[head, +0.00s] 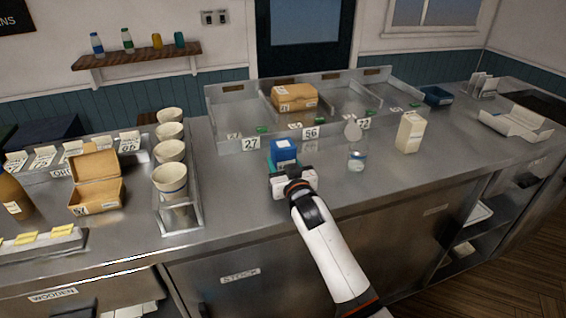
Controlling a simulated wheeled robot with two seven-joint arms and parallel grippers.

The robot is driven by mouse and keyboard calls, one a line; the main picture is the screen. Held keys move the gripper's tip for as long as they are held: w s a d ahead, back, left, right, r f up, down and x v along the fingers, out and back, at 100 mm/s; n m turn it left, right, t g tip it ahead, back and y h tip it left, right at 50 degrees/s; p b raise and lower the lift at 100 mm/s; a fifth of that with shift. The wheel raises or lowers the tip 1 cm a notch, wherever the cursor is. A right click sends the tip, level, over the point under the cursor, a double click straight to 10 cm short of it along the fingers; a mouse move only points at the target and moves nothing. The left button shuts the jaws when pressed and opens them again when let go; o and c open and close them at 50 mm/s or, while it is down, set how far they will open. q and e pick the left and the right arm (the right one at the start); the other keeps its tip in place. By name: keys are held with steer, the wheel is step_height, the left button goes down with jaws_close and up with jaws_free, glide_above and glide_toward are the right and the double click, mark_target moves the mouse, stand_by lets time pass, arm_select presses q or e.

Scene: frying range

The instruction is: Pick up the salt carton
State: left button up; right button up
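A small blue carton (283,150) with a pale label stands upright on the steel counter in front of the bin marked 27. A cream carton (410,132) with a folded top stands upright further right. I cannot read on either whether it is the salt carton. My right gripper (284,171) is right at the near side of the blue carton, and its white body hides the carton's lower front. Its fingers are hidden, so I cannot tell whether they are open or touch the carton. My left gripper is out of view.
A clear jar (357,157) stands between the two cartons. The divided steel bin (228,113) lies behind, with a cardboard box (294,97) in it. Stacked cups (170,151) stand left in a rack. The counter left of the blue carton is clear.

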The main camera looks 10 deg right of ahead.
mark_target(283, 144)
step_height(283, 144, up, 10)
steer(key=shift+r, duration=0.1)
stand_by(0.4)
stand_by(0.7)
